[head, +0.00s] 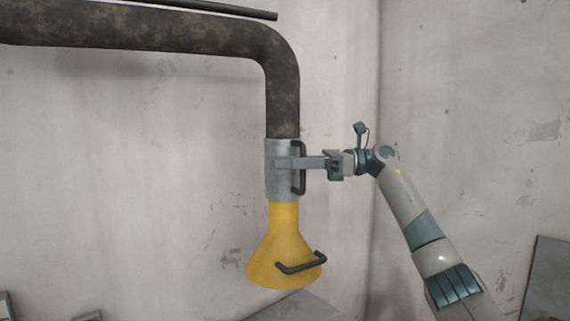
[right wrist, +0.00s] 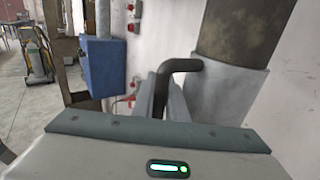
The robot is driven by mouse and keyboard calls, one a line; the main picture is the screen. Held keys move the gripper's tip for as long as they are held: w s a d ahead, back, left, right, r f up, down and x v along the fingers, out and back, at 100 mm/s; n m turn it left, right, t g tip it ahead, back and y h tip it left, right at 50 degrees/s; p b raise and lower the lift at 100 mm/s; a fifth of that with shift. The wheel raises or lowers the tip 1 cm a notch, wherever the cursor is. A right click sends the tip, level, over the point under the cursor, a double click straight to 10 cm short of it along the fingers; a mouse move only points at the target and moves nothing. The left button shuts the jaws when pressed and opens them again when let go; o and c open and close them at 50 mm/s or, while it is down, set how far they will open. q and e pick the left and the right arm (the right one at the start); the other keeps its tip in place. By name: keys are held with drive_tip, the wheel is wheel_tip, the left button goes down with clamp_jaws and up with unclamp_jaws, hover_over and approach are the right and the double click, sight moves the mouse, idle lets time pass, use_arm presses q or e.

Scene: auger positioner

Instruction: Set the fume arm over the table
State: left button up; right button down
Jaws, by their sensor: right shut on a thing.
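The fume arm is a dark, stained pipe (head: 170,38) that comes in from the upper left and bends down. Below the bend are a grey metal sleeve (head: 280,185) and a yellow flared hood (head: 284,240) with a dark handle (head: 300,264) on its front. My right gripper (head: 297,163) reaches in from the right and is shut on the sleeve's dark upright handle (head: 300,148). In the right wrist view, the bent handle (right wrist: 182,65) runs between the fingers beside the sleeve. A grey flat surface (head: 302,307), perhaps the table, shows below the hood. My left gripper is not in view.
A dark bar (head: 225,9) runs above the pipe. Pale, worn walls (head: 180,200) stand behind, with a corner to the right. A grey panel (head: 548,280) is at the lower right. The right wrist view shows a blue box (right wrist: 103,66) and a yellowish wheeled machine (right wrist: 38,62).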

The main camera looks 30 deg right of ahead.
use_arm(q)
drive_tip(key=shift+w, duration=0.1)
use_arm(e)
drive_tip(key=shift+a+f, duration=0.1)
drive_tip(key=c, duration=1.9)
unclamp_jaws()
drive_tip(key=shift+c, duration=0.2)
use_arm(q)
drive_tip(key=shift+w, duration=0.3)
use_arm(e)
drive_tip(key=shift+o, duration=0.9)
drive_tip(key=shift+a, duration=0.15)
